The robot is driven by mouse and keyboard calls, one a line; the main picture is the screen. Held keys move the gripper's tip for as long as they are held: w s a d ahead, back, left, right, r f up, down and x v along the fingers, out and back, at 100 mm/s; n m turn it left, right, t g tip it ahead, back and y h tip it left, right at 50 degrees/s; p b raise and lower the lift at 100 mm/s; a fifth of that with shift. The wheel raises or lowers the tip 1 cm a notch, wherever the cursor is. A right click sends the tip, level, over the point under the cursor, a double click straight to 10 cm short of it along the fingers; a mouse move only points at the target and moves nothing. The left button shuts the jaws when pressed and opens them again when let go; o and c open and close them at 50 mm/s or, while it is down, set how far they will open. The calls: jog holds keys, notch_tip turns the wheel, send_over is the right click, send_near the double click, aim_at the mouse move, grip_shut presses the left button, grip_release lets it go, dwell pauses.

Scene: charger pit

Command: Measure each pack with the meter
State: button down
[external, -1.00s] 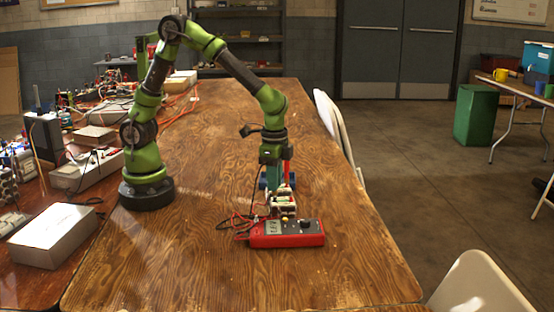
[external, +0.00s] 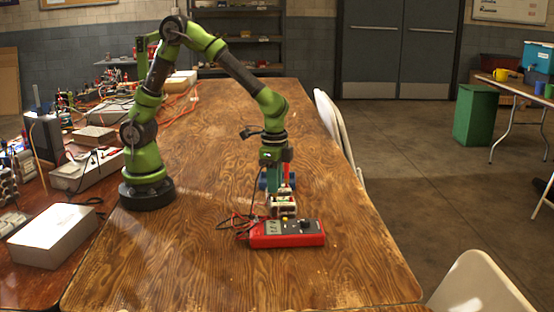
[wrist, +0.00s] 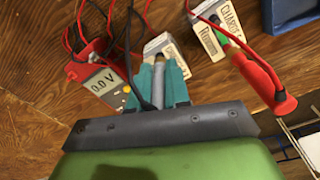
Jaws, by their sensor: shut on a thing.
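The red meter (external: 287,233) lies on the wooden table in front of my gripper (external: 277,190). In the wrist view the meter (wrist: 98,85) reads 0.0 V. My gripper's teal fingers (wrist: 162,84) are shut on a slim grey probe-like piece (wrist: 158,80); a black lead runs down beside it. A red probe (wrist: 262,75) slants to the right of the fingers, its front end near a white labelled pack (wrist: 212,42). A second white piece (wrist: 160,46) stands beyond my fingertips. Contact at the tips cannot be told. In the external view a white pack (external: 282,206) stands just behind the meter.
Red and black leads (external: 238,222) loop left of the meter. A blue container (wrist: 286,12) stands beyond the packs. A white box (external: 53,235) and clutter line the left side. The table's right front is clear; a chair (external: 478,285) stands at its right edge.

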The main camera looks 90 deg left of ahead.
jog(key=c, duration=0.7)
grip_release()
jog(key=shift+r, duration=3.8)
jog(key=shift+f, duration=0.2)
jog(key=s+a+r+t, duration=0.2)
jog(key=s+a+r, duration=0.1)
jog(key=s+a, duration=0.1)
jog(key=s+a+r+t+y, duration=0.1)
jog(key=s+a+r+t, duration=0.1)
jog(key=s+a, duration=0.3)
jog(key=s+a+r+t+y, duration=0.1)
jog(key=s+a+r+t, duration=0.2)
jog(key=s+a+r, duration=0.1)
jog(key=shift+s+a+r+n, duration=0.15)
jog(key=shift+s+a, duration=0.15)
jog(key=shift+a, duration=0.35)
jog(key=shift+s+a+r+n, duration=0.15)
jog(key=shift+s+a, duration=0.15)
jog(key=shift+a, duration=0.35)
